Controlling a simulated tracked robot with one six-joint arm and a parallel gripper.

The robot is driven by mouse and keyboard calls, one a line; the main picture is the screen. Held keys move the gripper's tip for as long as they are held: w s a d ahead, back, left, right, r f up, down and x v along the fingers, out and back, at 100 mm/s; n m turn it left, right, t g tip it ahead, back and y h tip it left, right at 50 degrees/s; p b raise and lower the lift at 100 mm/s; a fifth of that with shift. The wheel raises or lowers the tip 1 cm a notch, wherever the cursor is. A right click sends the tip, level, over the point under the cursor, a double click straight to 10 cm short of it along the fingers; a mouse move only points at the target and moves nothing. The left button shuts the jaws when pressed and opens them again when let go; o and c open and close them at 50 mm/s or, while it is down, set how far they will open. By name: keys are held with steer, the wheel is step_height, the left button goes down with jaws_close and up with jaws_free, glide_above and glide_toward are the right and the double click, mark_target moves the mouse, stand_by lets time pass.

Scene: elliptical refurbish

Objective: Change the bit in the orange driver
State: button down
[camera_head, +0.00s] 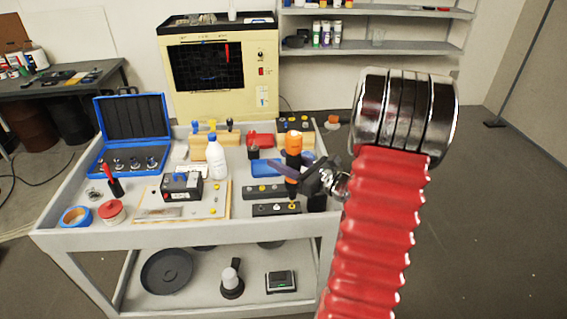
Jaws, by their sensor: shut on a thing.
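The orange driver (293,144) stands upright over the right part of the cart, with an orange upper end and a darker lower part. My gripper (296,175) comes in from the right and is shut on the driver around its middle. The driver's lower end is at the black bit strip (266,210) with its small coloured spots. I cannot tell whether the tip touches the strip or is seated in it. The bit itself is too small to make out. Another dark strip (264,192) with a blue and a yellow spot lies just behind.
The grey cart (150,238) also carries an open blue case (133,118), a white bottle (216,160), a black-and-red device (181,186), blue tape (76,216) and a red-lidded tin (111,211). A cream cabinet (262,80) stands behind. My red arm covers the right side.

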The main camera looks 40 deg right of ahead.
steer(key=shift+r, duration=0.5)
steer(key=shift+r, duration=2.45)
